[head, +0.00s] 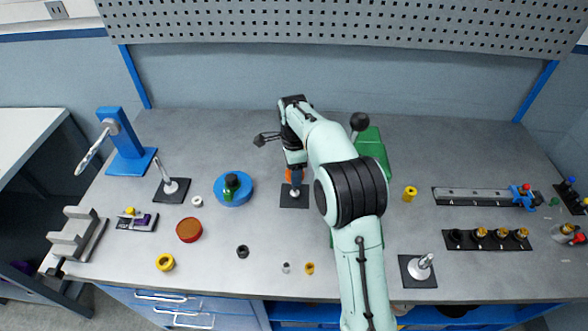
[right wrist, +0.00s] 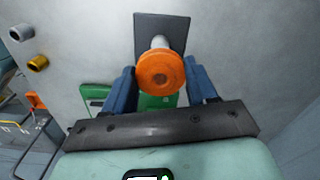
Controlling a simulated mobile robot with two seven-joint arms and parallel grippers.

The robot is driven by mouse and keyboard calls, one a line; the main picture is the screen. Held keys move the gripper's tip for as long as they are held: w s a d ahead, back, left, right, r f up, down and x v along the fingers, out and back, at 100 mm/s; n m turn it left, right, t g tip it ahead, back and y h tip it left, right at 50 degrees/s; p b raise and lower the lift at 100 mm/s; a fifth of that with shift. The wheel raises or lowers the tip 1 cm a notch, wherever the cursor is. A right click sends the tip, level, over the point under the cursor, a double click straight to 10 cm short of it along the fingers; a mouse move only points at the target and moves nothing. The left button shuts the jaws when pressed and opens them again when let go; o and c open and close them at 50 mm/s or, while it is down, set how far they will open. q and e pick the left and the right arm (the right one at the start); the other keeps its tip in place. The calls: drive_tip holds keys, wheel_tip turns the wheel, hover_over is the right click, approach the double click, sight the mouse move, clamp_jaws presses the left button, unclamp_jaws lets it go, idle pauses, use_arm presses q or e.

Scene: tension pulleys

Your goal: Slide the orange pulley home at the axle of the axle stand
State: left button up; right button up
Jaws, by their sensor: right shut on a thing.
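The axle stand has a dark square base (head: 301,203) near the middle of the bench. In the right wrist view its base plate (right wrist: 165,22) and a short pale length of axle (right wrist: 160,41) show beyond the pulley. My right gripper (head: 294,182) is over the stand, shut on the orange pulley (right wrist: 160,72). Its blue fingers (right wrist: 161,75) lie on either side of the pulley. In the head view only a bit of the orange pulley (head: 289,175) shows beside the gripper. The pulley lines up with the axle, but I cannot tell how far it is on. My left gripper is not in view.
A blue round tray (head: 232,199) and another rod stand (head: 172,194) lie left of the axle stand. A green block (head: 372,146) is behind my right arm. An orange-red disc (head: 189,230) and small rings lie in front. The right side holds racks (head: 487,240).

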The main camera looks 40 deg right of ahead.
sight(294, 192)
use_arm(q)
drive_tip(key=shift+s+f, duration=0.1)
use_arm(e)
drive_tip(key=shift+f, duration=0.2)
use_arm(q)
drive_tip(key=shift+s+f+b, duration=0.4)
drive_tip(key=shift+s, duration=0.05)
use_arm(e)
drive_tip(key=shift+f, duration=1.35)
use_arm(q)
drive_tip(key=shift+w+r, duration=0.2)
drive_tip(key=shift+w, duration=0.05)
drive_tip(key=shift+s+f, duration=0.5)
use_arm(e)
drive_tip(key=shift+f, duration=1.5)
drive_tip(key=shift+f, duration=0.1)
drive_tip(key=shift+f, duration=0.35)
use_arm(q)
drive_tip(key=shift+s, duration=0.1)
use_arm(e)
drive_tip(key=shift+f, duration=0.1)
